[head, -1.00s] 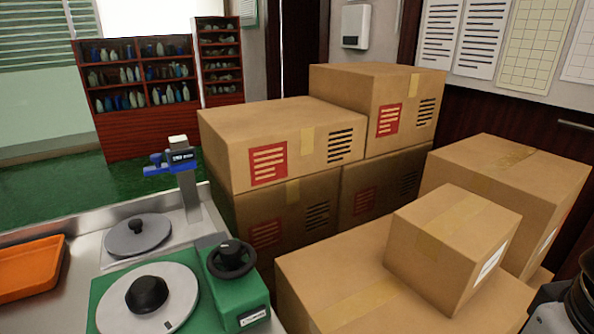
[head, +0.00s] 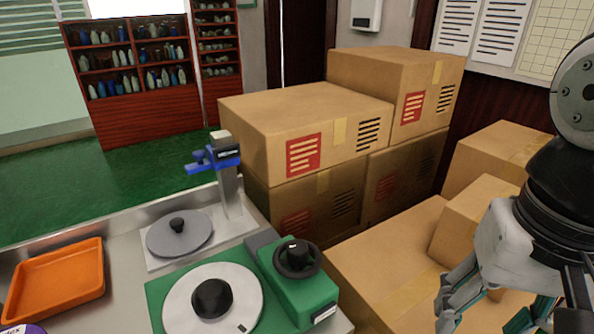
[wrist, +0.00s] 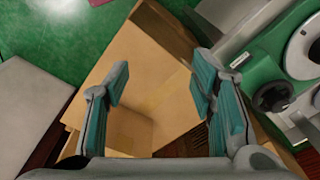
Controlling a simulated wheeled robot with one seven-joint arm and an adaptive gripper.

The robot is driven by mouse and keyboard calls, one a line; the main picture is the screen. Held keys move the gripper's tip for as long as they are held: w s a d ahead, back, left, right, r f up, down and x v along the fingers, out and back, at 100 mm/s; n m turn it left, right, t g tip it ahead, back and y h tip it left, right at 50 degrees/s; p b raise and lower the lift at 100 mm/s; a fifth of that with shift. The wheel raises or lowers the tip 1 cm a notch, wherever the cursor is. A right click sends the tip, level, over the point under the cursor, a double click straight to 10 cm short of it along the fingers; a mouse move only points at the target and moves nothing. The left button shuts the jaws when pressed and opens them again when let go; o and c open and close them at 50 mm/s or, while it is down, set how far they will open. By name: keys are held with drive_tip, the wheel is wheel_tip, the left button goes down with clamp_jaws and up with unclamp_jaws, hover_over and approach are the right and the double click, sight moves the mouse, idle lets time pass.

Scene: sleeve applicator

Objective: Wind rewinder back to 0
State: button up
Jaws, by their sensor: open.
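A green device stands on the metal bench, with a large pale disc (head: 190,305) and a black centre knob (head: 212,298). A green block (head: 310,295) with a dark round knob (head: 297,257) adjoins it on the right. No label reads "rewinder" legibly, and no 0 mark is readable. My gripper (head: 488,315) is open and empty, right of the device and over the boxes, partly cut off by the frame. In the wrist view its teal-padded fingers (wrist: 162,92) are apart, with the dark knob (wrist: 272,97) to their right.
Stacked cardboard boxes (head: 305,115) rise behind and right of the bench. A grey disc plate (head: 180,238) and a post with a blue clamp (head: 215,160) stand behind the device. An orange tray (head: 55,280) lies left.

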drive_tip(key=w+a+r+m+p, duration=0.3)
drive_tip(key=w+r+m+p, duration=0.2)
drive_tip(key=w+r+p, duration=0.15)
drive_tip(key=m+p, duration=1.4)
hover_over(297, 246)
drive_tip(key=shift+g, duration=0.4)
wheel_tip(297, 246, down, 14)
drive_tip(key=shift+f+p, duration=0.1)
drive_tip(key=shift+p, duration=0.3)
drive_tip(key=shift+c, duration=0.2)
drive_tip(key=c, duration=1.1)
